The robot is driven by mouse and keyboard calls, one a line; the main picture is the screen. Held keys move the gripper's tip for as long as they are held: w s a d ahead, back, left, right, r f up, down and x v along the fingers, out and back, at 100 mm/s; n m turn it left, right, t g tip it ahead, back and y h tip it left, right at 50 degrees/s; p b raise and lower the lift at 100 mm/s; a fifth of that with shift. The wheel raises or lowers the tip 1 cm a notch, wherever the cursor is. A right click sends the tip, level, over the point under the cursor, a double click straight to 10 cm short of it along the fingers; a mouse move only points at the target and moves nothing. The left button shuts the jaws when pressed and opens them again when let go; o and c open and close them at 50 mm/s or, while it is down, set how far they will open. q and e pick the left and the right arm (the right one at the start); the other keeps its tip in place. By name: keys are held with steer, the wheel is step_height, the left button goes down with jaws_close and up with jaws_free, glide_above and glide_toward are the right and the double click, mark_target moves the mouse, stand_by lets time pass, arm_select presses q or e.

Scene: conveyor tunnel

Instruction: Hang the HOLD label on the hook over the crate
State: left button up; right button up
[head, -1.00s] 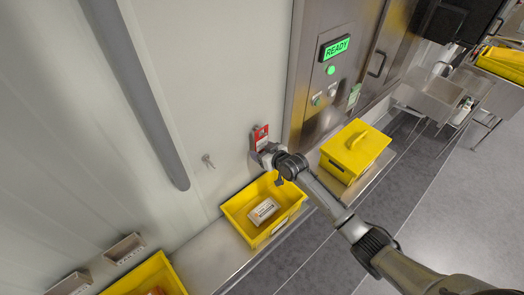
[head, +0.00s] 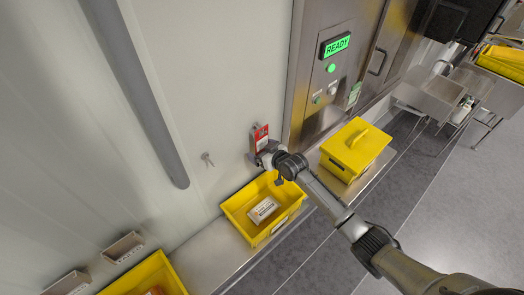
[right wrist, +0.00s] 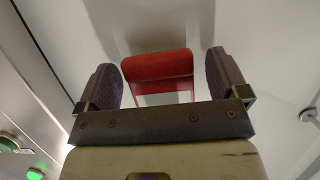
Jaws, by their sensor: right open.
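The red and white HOLD label (head: 261,134) is at a small holder on the pale wall, left of the steel panel. My right gripper (head: 263,152) is just below it in the head view. In the right wrist view, the open gripper (right wrist: 165,80) has one finger on each side of the label's red top (right wrist: 158,66), with gaps on both sides. The small metal hook (head: 207,159) sticks out of the wall to the left. The open yellow crate (head: 234,219) stands below the hook and holds a white package (head: 263,210). My left gripper is not in view.
A lidded yellow box (head: 357,150) stands on the steel ledge to the right. The steel panel (head: 309,118) shows a green READY display (head: 337,45). Another yellow crate (head: 169,270) and wall trays (head: 123,246) are at lower left. The wall around the hook is clear.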

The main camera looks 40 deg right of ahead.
steer(key=v, duration=1.4)
steer(key=shift+b, duration=0.35)
steer(key=shift+w+f, duration=0.1)
stand_by(0.4)
